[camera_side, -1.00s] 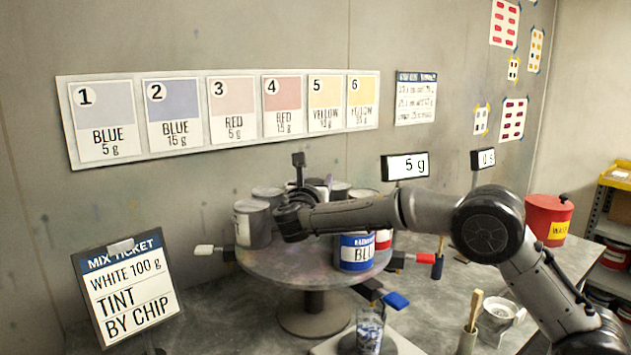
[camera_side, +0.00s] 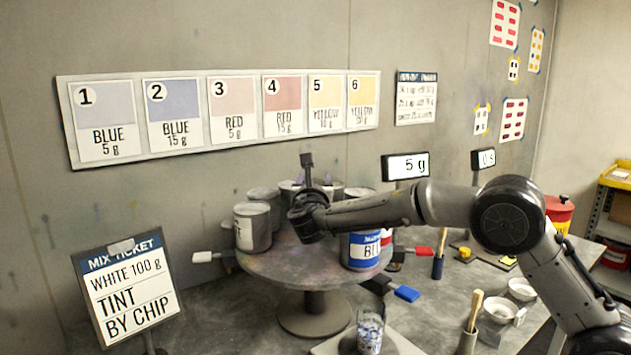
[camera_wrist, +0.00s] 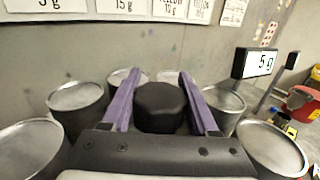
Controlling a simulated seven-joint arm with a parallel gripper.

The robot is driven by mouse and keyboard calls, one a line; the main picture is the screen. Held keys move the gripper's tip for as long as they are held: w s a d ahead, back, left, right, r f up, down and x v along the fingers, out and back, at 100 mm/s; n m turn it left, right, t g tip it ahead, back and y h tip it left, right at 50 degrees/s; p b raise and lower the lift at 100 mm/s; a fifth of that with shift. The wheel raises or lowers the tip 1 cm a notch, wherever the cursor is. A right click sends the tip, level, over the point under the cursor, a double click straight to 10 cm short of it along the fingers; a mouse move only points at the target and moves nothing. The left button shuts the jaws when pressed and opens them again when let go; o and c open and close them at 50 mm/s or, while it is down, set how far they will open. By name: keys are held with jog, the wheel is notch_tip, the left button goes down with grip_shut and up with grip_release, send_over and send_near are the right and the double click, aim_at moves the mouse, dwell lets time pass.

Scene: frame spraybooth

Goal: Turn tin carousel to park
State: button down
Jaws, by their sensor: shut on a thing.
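The tin carousel (camera_side: 300,272) is a round grey turntable on a pedestal, with several tins around its rim. A blue-labelled tin (camera_side: 360,251) is at front right and a grey tin (camera_side: 253,232) at left. Coloured levers stick out: white (camera_side: 207,257), blue (camera_side: 406,293) and red (camera_side: 418,250). My gripper (camera_wrist: 160,88) is at the carousel's middle, its purple fingers shut on a black knob (camera_wrist: 160,108), one on each side. In the side view my wrist hides the knob and part of the tins behind.
A glass (camera_side: 370,328) stands on a pale plate in front of the carousel. The mix ticket stand (camera_side: 125,290) is at left. Displays (camera_side: 405,167) stand behind.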

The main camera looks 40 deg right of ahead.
jog(key=shift+w+a+n+t+y, duration=0.15)
jog(key=shift+n+t+y, duration=0.45)
jog(key=shift+n+y, duration=0.7)
jog(key=shift+a+n+t+y, duration=0.25)
jog(key=shift+n+t+y, duration=0.5)
jog(key=shift+y, duration=1)
jog(key=shift+w+a+n+t+y, duration=0.15)
jog(key=shift+n+t+y, duration=0.3)
jog(key=shift+n+y, duration=0.9)
jog(key=shift+a+n+y, duration=0.25)
jog(key=shift+n+y, duration=0.05)
jog(key=shift+y, duration=0.7)
jog(key=shift+c, duration=0.8)
grip_release()
jog(key=s, duration=1.4)
